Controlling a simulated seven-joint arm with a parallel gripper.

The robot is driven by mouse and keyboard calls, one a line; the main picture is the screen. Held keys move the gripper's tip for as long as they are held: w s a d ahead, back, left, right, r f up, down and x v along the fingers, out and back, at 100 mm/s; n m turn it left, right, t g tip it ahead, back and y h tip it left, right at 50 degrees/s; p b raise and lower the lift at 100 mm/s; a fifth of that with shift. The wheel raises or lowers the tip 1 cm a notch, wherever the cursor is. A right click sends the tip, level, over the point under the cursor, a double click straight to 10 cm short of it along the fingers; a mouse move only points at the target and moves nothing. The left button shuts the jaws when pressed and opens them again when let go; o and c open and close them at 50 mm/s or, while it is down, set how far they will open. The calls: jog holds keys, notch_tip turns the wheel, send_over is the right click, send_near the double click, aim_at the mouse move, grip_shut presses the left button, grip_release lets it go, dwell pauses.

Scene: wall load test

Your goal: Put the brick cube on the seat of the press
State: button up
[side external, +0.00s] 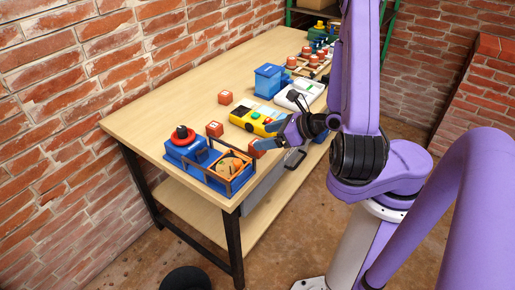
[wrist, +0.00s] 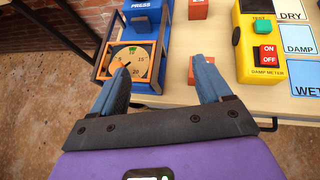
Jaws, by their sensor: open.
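Three red brick cubes stand on the bench. One cube (side external: 225,98) is towards the wall. Another cube (side external: 214,129) is beside the press (side external: 183,142). The third cube (side external: 257,148) is near the bench's front edge, close to my gripper (side external: 267,136). The blue press has a red and black knob on top and an orange-framed dial (side external: 230,166). In the wrist view, my gripper (wrist: 161,72) is open, with nothing held. A cube (wrist: 192,72) shows by the right fingertip, partly hidden by it. The press (wrist: 141,24) is at upper left; I cannot make out its seat.
A yellow damp meter (wrist: 260,42) with red and green buttons stands right of the cubes. Labelled cards, including DAMP (wrist: 300,39), lie beyond it. A blue box (side external: 269,81) and several other items stand farther along the bench. The bench towards the wall (side external: 170,95) is clear.

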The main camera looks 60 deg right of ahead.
jog(key=s+a+f+n+g+y, duration=0.2)
jog(key=s+a+f+n+g, duration=0.15)
jog(key=s+n, duration=0.2)
jog(key=s+a+f+n+g+y, duration=0.1)
jog(key=s+a+f+n+g, duration=0.15)
jog(key=s+n+g, duration=0.35)
jog(key=s+d+f+n+g+h, duration=0.3)
jog(key=s+d+n+h, duration=0.15)
jog(key=s+d, duration=0.25)
jog(key=w+d+n+t+h, duration=0.2)
jog(key=d+n+h, duration=0.2)
jog(key=d+n, duration=0.25)
notch_tip(320, 180, up, 11)
jog(key=n+t+y, duration=0.3)
jog(key=n+t, duration=0.8)
jog(key=t, duration=0.2)
send_over(259, 154)
jog(key=s+d, duration=0.2)
jog(key=s, duration=0.3)
notch_tip(259, 154, down, 11)
jog(key=shift+h, duration=0.35)
jog(key=shift+x, duration=3.9)
